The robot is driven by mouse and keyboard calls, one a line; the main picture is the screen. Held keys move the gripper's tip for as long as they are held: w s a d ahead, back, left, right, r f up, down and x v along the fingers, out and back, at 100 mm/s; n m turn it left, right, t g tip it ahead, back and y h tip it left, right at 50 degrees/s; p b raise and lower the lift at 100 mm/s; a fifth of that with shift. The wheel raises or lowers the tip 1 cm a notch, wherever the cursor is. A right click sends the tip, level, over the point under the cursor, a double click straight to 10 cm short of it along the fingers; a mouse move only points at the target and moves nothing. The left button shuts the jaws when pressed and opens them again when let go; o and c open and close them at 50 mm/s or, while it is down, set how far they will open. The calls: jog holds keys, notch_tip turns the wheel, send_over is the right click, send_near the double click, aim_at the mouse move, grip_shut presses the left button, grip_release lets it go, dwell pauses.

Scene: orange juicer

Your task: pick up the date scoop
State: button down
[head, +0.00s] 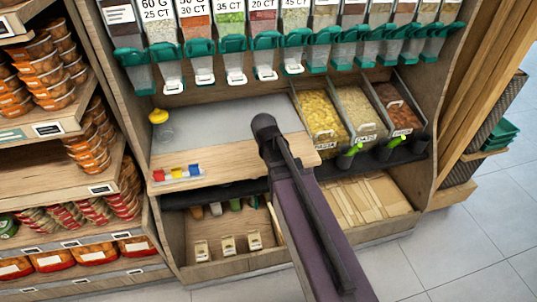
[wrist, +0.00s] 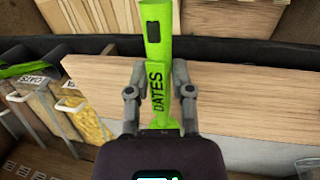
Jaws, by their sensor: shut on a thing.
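The date scoop (wrist: 156,52) shows in the wrist view as a bright green handle, marked DATES in dark letters, with a dark slot near its top end. My gripper (wrist: 158,82) is shut on this handle, one grey finger on each side. The handle stands lengthwise in the picture, in front of a wooden board. The lower end of the scoop is hidden behind my gripper's dark body. In the head view my arm covers the gripper, and I cannot make out the held scoop there.
A wooden shelf (head: 225,165) carries small coloured blocks (head: 178,174) and a yellow-topped jar (head: 160,125). Bins of yellow (head: 318,112), pale (head: 357,108) and brown food (head: 396,100) stand at right, with green-handled scoops (head: 349,150) in a dark rail before them. Dispensers (head: 233,62) hang above.

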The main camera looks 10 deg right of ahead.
jog(key=shift+s+d+r, duration=0.15)
jog(key=shift+s, duration=1.15)
jog(key=shift+s+d+r, duration=0.1)
jog(key=shift+s+d, duration=0.05)
jog(key=shift+s, duration=1.1)
jog(key=shift+r+p, duration=0.15)
jog(key=shift+p, duration=0.2)
notch_tip(320, 180, up, 13)
jog(key=p, duration=1.3)
jog(key=shift+d, duration=0.15)
